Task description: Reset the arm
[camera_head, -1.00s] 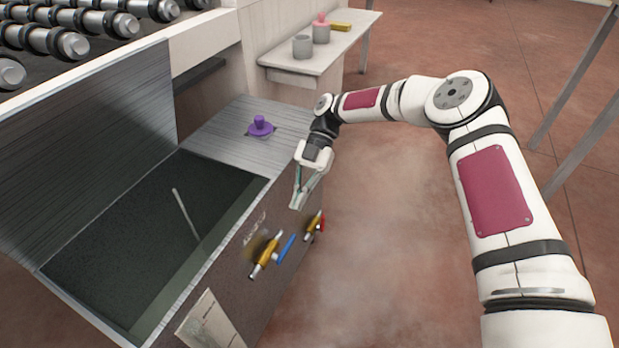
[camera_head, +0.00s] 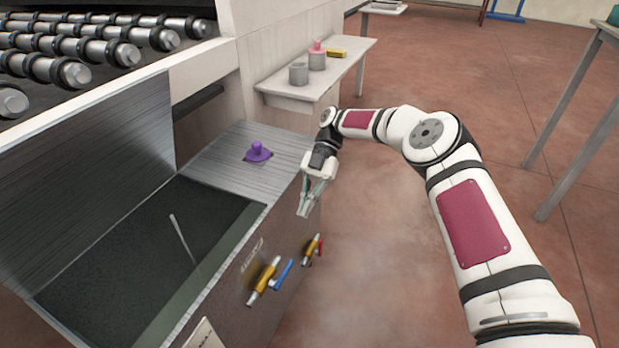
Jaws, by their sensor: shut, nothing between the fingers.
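My gripper (camera_head: 304,212) hangs from my bent white arm and points down. It is just right of the front top edge of the metal tank (camera_head: 160,258), above the level of the valves in the picture. Its fingers are shut with nothing between them. I cannot tell whether it touches the tank's side. My arm reaches from the lower right over the open floor.
The front panel bears a yellow valve with a blue lever (camera_head: 265,278) and one with a red lever (camera_head: 313,250).

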